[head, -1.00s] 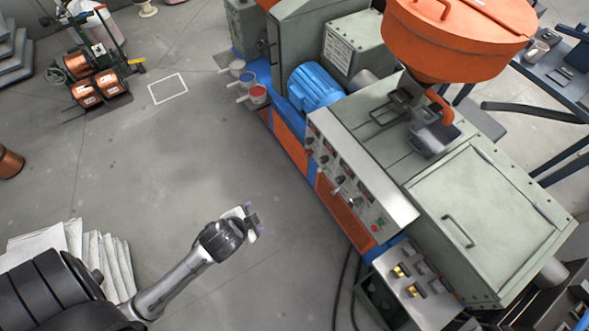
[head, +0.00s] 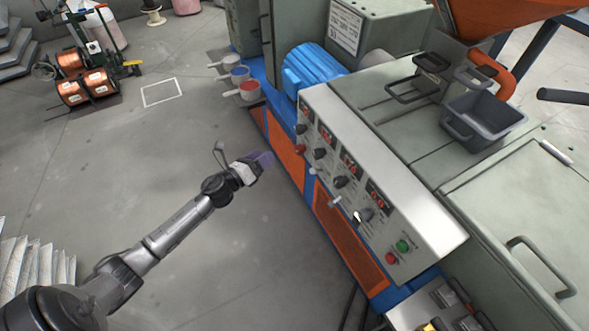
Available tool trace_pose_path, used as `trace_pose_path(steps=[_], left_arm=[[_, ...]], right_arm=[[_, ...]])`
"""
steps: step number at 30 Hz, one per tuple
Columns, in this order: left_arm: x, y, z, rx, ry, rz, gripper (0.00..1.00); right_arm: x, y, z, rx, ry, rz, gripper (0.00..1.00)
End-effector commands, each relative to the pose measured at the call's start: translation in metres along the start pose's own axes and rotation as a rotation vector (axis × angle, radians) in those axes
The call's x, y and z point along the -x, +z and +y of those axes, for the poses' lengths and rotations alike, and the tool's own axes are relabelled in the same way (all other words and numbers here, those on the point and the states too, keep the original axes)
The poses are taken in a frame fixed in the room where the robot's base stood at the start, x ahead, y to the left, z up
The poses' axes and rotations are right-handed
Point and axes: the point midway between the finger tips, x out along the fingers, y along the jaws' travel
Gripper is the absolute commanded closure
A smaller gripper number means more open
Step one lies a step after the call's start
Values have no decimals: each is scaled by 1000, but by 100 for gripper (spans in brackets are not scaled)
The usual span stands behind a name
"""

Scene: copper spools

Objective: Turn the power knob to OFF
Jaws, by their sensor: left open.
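The control panel (head: 385,185) slopes along the near side of the green machine, with red digital displays and several knobs. Black knobs (head: 320,153) run along it, with a red knob (head: 300,149) at the far end, a silver switch (head: 335,202) lower down and a larger black knob (head: 363,216) near the buttons. The labels are too small to read, so I cannot tell which is the power knob or its setting. My left gripper (head: 264,159) is open and empty, left of the panel's far end and apart from it. My right gripper is not in view.
A green button (head: 403,246) and a red button (head: 391,258) sit at the panel's near end. A blue motor (head: 312,68) stands behind the far end.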

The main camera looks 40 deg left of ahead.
Motion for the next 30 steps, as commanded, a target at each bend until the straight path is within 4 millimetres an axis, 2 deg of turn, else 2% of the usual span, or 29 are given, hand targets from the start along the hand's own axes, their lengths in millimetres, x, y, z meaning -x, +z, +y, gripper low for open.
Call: trace_pose_path(steps=[1,6,9,15,20,23,30], left_arm=[[-3,-21,26,-86,-34,14,31],[-10,-40,61,-336,-142,66,31],[-12,-48,77,-444,-190,92,31],[-12,-56,95,-574,-251,124,31],[-17,-59,99,-611,-269,134,31],[-28,-62,97,-616,-272,135,31],[-70,-70,88,-615,-271,133,31]], right_arm=[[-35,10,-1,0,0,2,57],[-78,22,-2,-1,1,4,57],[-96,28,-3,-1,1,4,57],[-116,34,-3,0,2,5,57],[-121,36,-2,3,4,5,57],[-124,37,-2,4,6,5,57],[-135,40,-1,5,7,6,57]])
